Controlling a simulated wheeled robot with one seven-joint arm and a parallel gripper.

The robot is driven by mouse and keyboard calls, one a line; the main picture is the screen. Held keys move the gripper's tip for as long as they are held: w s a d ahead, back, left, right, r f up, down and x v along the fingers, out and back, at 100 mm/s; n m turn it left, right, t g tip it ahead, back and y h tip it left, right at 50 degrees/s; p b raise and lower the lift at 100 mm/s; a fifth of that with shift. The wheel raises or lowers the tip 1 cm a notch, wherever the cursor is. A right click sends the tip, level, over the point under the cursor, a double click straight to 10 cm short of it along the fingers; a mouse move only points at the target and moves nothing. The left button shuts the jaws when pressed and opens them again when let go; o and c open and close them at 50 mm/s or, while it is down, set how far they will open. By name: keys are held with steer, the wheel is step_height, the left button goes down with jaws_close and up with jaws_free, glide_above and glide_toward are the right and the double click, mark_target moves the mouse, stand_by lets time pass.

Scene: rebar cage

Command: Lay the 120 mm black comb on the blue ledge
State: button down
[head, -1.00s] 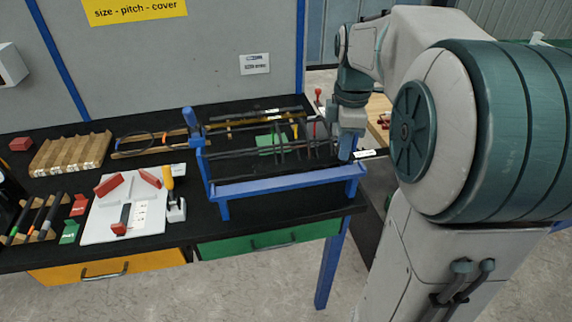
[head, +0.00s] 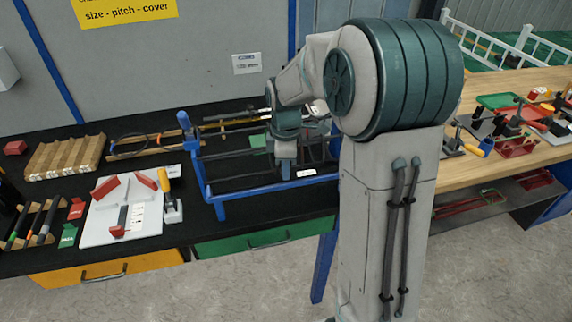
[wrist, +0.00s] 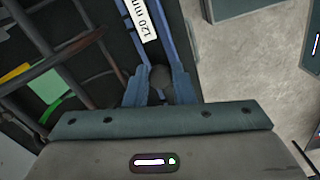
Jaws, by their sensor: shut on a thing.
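The 120 mm black comb shows mostly as its white label (head: 307,173) in the head view, just right of my gripper (head: 286,172). In the wrist view the label (wrist: 141,18) reads "120 mm", and my gripper (wrist: 159,84) is shut on the comb. The blue ledge (head: 262,187) is the front rail of the blue stand; my gripper is over its right part. In the wrist view a blue strip (wrist: 165,35) runs beside the label. Whether the comb touches the ledge I cannot tell. My arm hides the stand's right end.
Dark bars (head: 225,170) cross the stand behind the ledge. A white board (head: 124,208) with red pieces and a yellow-handled clamp (head: 166,190) lie left of the stand. A wooden bench (head: 480,172) with tools is at right.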

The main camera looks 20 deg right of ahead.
steer(key=shift+f, duration=0.2)
steer(key=shift+f, duration=0.2)
steer(key=c, duration=1.2)
jaws_free()
steer(key=shift+r, duration=0.1)
steer(key=shift+c, duration=0.2)
step_height(320, 180, up, 12)
steer(key=f, duration=0.1)
steer(key=s+f+m+t, duration=0.3)
steer(key=s+m, duration=1.2)
steer(key=s, duration=0.6)
steer(key=shift+s+b, duration=0.2)
steer(key=shift+b, duration=0.2)
